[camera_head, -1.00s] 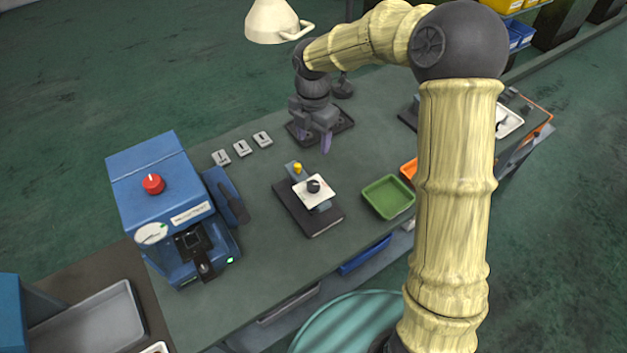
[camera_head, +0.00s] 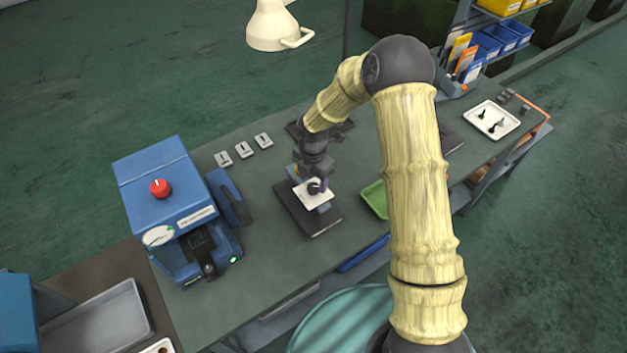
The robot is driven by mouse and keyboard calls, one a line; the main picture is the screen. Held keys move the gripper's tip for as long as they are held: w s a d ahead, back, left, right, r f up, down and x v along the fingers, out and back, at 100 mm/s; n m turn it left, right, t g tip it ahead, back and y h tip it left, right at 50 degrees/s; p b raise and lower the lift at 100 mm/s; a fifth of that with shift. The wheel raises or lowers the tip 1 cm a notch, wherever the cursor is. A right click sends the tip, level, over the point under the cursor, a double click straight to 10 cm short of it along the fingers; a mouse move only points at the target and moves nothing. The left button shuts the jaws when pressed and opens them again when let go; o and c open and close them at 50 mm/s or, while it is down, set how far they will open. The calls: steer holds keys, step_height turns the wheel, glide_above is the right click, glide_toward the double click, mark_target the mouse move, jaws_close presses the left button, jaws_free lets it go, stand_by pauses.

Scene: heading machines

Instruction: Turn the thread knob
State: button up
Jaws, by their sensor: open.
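A small dark knob (camera_head: 314,188) stands on a white square plate (camera_head: 318,200) on a black base block (camera_head: 323,224) near the middle of the bench. My gripper (camera_head: 312,181) is open and points down right at the knob. Its fingers overlap the knob in this view, so I cannot tell whether they are around it, touching it or just above it.
A blue machine (camera_head: 160,192) with a red knob (camera_head: 159,188) and a dial stands at the left. A green tray (camera_head: 374,199) is to the right, partly hidden by my arm. A lamp (camera_head: 272,25) hangs above the back.

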mark_target(313, 189)
steer(key=shift+f, duration=1.35)
steer(key=c, duration=1)
steer(key=shift+m, duration=0.3)
